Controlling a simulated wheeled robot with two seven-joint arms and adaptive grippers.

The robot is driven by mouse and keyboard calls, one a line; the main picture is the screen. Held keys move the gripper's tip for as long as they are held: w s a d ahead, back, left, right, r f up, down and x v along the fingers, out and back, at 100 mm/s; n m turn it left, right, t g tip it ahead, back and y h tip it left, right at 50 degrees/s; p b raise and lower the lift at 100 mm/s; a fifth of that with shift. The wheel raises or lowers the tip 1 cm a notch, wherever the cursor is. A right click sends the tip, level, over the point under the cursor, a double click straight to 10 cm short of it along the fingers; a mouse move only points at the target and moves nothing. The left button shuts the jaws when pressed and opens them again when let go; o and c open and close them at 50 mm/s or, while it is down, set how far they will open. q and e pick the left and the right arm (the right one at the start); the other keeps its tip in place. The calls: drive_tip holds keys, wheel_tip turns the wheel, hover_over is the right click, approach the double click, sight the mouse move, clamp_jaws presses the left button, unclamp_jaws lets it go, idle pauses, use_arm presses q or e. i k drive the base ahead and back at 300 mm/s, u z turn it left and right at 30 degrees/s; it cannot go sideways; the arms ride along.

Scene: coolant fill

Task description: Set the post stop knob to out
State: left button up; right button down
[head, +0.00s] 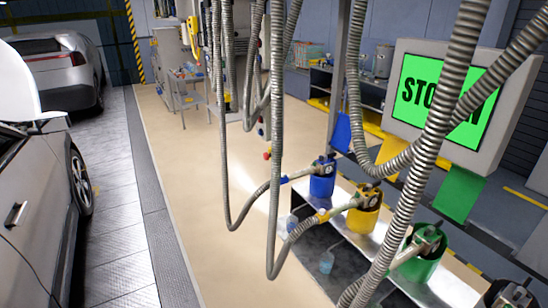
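A monitor (446,100) at the right has a green screen with black letters, "STO" and a final "N"; a hose hides the middle. I cannot make out a post stop knob with certainty. A small red and yellow piece (267,155) shows beside the hanging hoses; I cannot tell what it is. Neither of my grippers can be made out in the head view.
Corrugated hoses (275,150) hang across the middle and right. Blue (322,182), yellow (362,218) and green (424,260) containers stand on a bench, with a dark item (510,296) nearer. Cars stand left (35,200). The beige floor (190,200) is clear.

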sight(266, 156)
drive_tip(key=u, duration=0.65)
drive_tip(key=i, duration=1.1)
drive_tip(key=z, duration=0.5)
drive_tip(key=i, duration=0.8)
drive_tip(key=z, duration=0.9)
